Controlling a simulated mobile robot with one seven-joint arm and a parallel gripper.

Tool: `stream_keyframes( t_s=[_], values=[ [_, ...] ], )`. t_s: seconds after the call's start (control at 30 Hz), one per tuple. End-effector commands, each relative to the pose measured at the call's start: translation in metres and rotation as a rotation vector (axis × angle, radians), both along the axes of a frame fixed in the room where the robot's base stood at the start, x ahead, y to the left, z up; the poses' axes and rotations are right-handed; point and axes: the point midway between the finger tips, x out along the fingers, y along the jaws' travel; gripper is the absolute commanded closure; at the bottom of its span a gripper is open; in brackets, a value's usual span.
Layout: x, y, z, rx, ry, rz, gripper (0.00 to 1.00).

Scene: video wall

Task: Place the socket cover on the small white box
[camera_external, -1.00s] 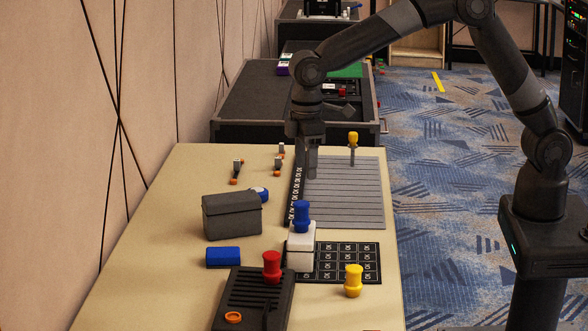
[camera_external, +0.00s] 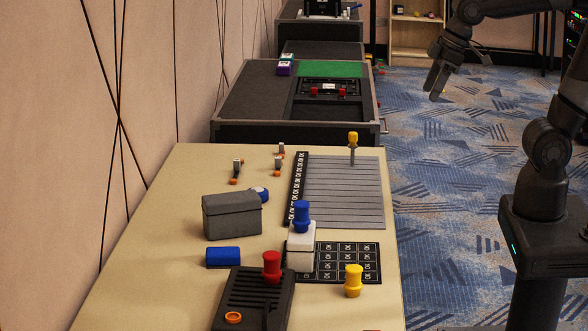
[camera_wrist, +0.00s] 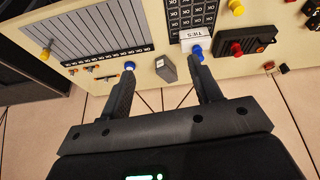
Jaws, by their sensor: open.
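The small white box (camera_external: 301,249) stands on the table beside the dark patterned panel. A blue flanged knob-shaped piece (camera_external: 302,216) sits upright on top of it; this may be the socket cover, but I cannot tell for certain. In the wrist view the white box (camera_wrist: 199,43) shows lettering, with the blue piece (camera_wrist: 197,53) at its edge, partly behind a finger. My gripper (camera_external: 435,90) is open and empty, off the table at the upper right, above the carpet. In the wrist view my two fingers (camera_wrist: 162,66) are spread apart with nothing between them.
On the table (camera_external: 170,220) are a grey box (camera_external: 232,216), a blue block (camera_external: 223,257), a red knob (camera_external: 271,266) on a black device, a yellow knob (camera_external: 354,281) and a ridged grey panel (camera_external: 345,195). A black case (camera_external: 250,105) stands behind.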

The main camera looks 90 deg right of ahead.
Motion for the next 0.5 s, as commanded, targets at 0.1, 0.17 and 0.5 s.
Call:
stream_keyframes(
  t_s=[0.1,0.17,0.5],
  values=[
    [-0.034,-0.008,-0.006,0.015,-0.045,-0.032,0.42],
    [-0.047,-0.01,-0.01,0.021,-0.062,-0.044,0.42],
    [-0.073,-0.014,-0.022,0.038,-0.098,-0.073,0.42]
  ],
)
